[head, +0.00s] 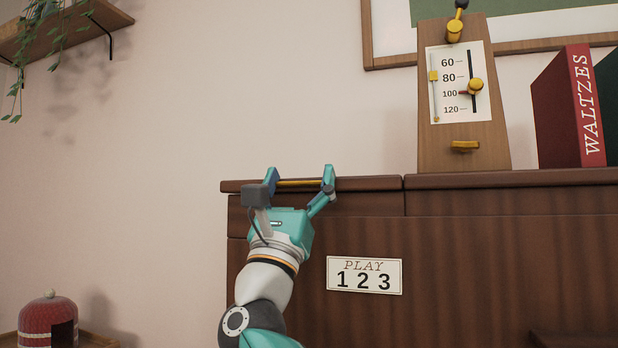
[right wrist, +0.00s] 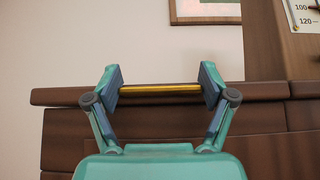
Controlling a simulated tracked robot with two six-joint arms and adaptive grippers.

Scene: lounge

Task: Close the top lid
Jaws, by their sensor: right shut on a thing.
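The top lid (head: 375,184) is the dark wooden slab at the left end of the brown wooden cabinet's top. It appears to lie about level, and I cannot tell whether a small gap is left under it. It also shows in the right wrist view (right wrist: 60,97). A thin gold bar handle (head: 298,184) runs along the lid's front edge. My right gripper (head: 299,181) is shut on this gold bar, with one finger at each end of it. The bar also shows between the fingers in the right wrist view (right wrist: 160,89). My left gripper is out of view.
A wooden metronome (head: 490,140) and a red book marked WALTZES (head: 575,110) stand on the cabinet top right of the lid. A PLAY 123 card (head: 364,275) is on the cabinet front (head: 500,270). A plant shelf (head: 85,30) hangs upper left.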

